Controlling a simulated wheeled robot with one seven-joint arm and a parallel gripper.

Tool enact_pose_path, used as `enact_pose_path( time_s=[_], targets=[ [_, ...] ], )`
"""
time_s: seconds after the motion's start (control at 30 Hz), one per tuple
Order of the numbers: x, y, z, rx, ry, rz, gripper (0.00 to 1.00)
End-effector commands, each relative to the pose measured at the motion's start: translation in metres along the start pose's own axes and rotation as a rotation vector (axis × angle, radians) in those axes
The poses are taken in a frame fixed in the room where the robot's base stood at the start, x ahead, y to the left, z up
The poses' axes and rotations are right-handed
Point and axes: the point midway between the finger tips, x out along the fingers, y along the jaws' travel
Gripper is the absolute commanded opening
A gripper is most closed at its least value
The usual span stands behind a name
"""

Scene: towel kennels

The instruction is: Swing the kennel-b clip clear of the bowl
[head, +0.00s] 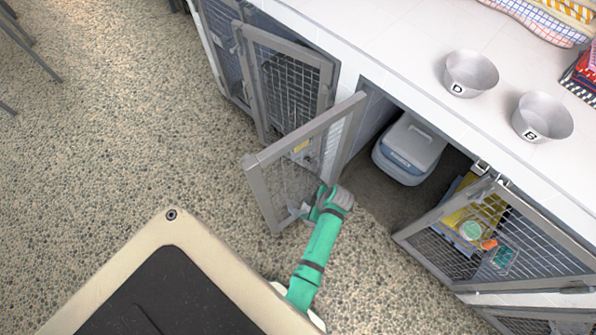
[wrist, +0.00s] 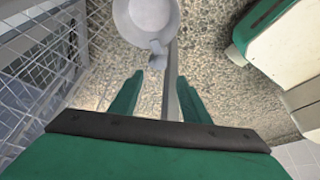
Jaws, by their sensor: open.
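The open mesh door (head: 251,175) in the middle of the head view stands swung out from its kennel. My gripper (head: 318,206) is at its lower part, near the frame. In the wrist view a pale grey round bowl (wrist: 147,14) is at the top, beside the door's mesh and grey frame bar (wrist: 172,85). A small grey clip (wrist: 157,47) overlaps the bowl's near rim. My open gripper (wrist: 160,78) has its two green fingers apart, with the clip just beyond the fingertips, roughly between them. The frame bar runs between the fingers in the picture. I cannot tell whether anything touches.
Bowls marked D (head: 470,74) and B (head: 542,117) stand on the white counter (head: 420,45). A grey-white box (head: 409,148) sits inside the open kennel. Another mesh door (head: 495,240) is at right, a part-open one (head: 288,85) at left. The pebbled floor (head: 120,120) at left is mostly clear.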

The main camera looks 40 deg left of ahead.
Motion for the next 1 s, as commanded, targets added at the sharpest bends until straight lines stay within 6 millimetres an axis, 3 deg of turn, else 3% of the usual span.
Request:
enact_pose_path(
  time_s=[0.6,1.0],
  targets=[
    [0.090,0.000,0.001,0.001,0.000,-0.001,0.43],
    [0.106,0.000,0.001,0.001,0.000,0.001,0.43]
  ],
)
